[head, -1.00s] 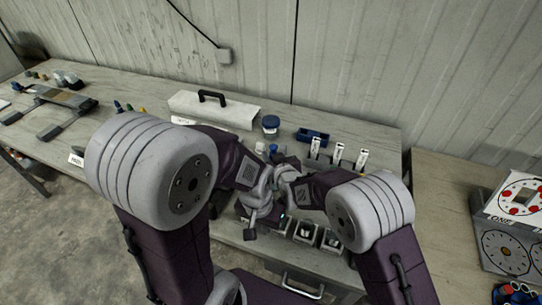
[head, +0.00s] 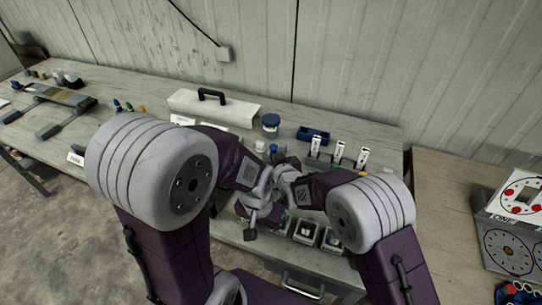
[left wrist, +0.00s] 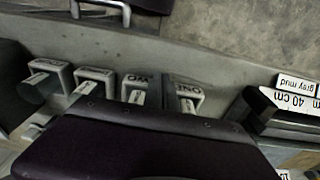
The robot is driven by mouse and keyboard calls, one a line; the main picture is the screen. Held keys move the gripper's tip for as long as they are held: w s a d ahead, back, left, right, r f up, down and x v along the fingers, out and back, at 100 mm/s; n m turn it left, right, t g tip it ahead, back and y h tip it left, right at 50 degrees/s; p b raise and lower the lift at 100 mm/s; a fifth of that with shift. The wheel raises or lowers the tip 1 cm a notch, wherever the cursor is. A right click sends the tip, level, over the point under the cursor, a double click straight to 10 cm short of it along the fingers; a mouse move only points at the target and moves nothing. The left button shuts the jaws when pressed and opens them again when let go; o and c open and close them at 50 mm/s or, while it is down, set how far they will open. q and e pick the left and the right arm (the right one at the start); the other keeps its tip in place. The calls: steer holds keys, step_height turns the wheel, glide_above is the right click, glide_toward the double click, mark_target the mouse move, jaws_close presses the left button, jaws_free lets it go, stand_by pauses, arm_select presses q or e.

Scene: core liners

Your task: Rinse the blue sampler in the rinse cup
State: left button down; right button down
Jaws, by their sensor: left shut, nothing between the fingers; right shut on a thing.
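My left gripper (head: 250,234) is the lower one in the head view, shut and empty, hanging near the front edge of the bench. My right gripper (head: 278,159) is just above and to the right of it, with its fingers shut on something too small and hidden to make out. A small blue piece (head: 273,149) shows right beside the right fingers; I cannot tell whether it is the blue sampler or whether it is held. A blue-topped jar (head: 271,124) stands upright behind the grippers; I cannot tell whether it is the rinse cup.
Square cups (head: 306,231) stand along the front edge; they also show in the left wrist view (left wrist: 92,76). A blue tray (head: 313,135) and white label cards (head: 340,150) are at the back right.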

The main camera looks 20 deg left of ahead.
arm_select(q)
steer(key=shift+r, duration=0.3)
arm_select(e)
steer(key=shift+s+d+r, duration=0.1)
steer(key=shift+r, duration=0.4)
arm_select(q)
steer(key=shift+f+b, duration=0.45)
steer(key=shift+f, duration=0.2)
arm_select(e)
steer(key=shift+f, duration=0.65)
arm_select(q)
steer(key=shift+f, duration=0.1)
arm_select(e)
steer(key=shift+f, duration=0.1)
arm_select(q)
steer(key=shift+s, duration=0.1)
steer(key=shift+r+p, duration=0.3)
steer(key=shift+r, duration=0.1)
arm_select(e)
steer(key=shift+r, duration=0.45)
arm_select(q)
steer(key=shift+r, duration=0.1)
arm_select(e)
steer(key=shift+r, duration=0.3)
